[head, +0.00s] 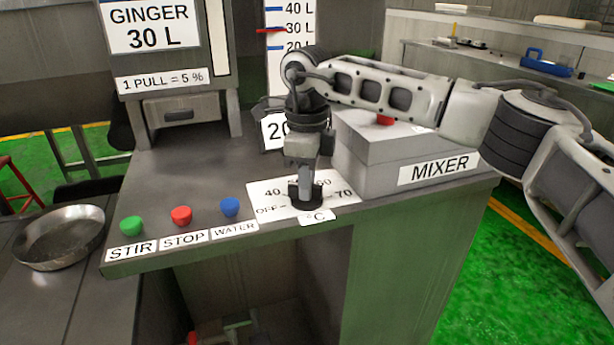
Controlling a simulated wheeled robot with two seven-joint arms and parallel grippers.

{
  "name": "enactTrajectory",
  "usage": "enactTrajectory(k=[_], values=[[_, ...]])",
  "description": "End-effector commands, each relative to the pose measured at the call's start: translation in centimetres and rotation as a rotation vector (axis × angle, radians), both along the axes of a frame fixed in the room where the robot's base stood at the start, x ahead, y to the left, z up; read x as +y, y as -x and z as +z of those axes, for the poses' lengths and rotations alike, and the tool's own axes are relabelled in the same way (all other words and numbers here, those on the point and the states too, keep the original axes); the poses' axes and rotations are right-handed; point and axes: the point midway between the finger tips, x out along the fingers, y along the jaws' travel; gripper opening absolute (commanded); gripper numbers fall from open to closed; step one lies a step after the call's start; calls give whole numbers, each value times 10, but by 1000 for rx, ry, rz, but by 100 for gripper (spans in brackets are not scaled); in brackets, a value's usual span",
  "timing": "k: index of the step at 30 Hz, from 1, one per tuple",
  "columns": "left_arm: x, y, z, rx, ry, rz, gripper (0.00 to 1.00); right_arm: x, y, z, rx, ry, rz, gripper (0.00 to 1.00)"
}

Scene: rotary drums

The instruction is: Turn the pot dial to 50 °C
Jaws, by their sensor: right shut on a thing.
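The pot dial's white scale plate (265,192) lies on the grey counter, with OFF, 40 and 70 readable and the top marks partly covered by my gripper. A °C label (319,217) sits at its front edge. My right gripper (305,201) points straight down over the middle of the plate and is shut on the dial knob. The knob is mostly hidden by the fingers, so I cannot tell which mark it points to. My left gripper is not in view.
Green (131,225), red (181,215) and blue (230,207) buttons stand left of the dial, labelled STIR, STOP and WATER. The grey MIXER box (380,165) stands close on the right. A metal pan (60,237) sits at far left. A ginger dispenser (180,108) stands behind.

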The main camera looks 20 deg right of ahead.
Motion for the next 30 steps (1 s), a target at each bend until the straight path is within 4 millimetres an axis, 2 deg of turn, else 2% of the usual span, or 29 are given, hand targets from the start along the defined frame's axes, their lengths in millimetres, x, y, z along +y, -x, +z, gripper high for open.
enactTrajectory(k=[18,30], values=[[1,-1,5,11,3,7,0,0,0,0,1,2,-586,0],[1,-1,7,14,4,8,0,0,0,0,1,1,-891,0]])
